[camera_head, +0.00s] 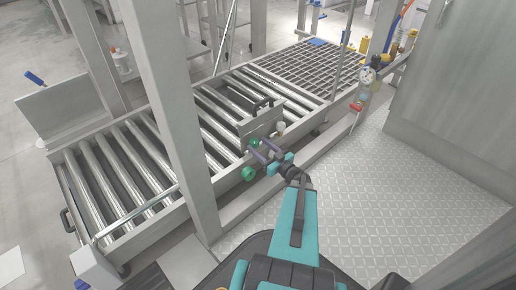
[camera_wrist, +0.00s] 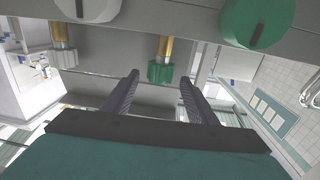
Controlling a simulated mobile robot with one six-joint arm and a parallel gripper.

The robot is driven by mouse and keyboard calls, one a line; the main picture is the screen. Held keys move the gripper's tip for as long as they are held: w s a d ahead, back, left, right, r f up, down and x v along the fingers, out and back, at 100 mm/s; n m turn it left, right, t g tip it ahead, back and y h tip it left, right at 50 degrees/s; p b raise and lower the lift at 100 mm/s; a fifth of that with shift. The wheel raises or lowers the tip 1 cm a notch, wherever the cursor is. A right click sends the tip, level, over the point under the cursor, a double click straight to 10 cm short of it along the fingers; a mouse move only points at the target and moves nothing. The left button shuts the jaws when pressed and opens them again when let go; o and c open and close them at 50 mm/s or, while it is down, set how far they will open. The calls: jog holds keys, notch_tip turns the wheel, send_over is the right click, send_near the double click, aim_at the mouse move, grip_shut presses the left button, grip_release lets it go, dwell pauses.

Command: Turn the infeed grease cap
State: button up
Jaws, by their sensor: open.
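In the wrist view, a small ribbed green cap (camera_wrist: 160,72) on a brass stem shows between and beyond the fingertips of my gripper (camera_wrist: 160,79). The gripper is open, and I see no contact with the cap. A large round green knob (camera_wrist: 257,20) with a dark slot is at upper right, and a pale knob (camera_wrist: 92,8) is at upper left. In the head view, my gripper (camera_head: 262,151) is beside the conveyor's side rail, near two green parts, the upper one (camera_head: 254,142) and the lower one (camera_head: 248,174). No label shows which is the infeed cap.
The roller conveyor (camera_head: 130,165) runs along the left, with a grey upright post (camera_head: 170,100) in front. A plate with a black handle (camera_head: 262,122) stands across the rollers. A red-handled valve and gauge (camera_head: 366,80) are farther back. The tread-plate floor (camera_head: 390,195) at right is clear.

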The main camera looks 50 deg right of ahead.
jog(key=shift+w+d, duration=0.1)
jog(key=shift+w, duration=0.5)
jog(key=c, duration=1)
jog(key=shift+c, duration=0.2)
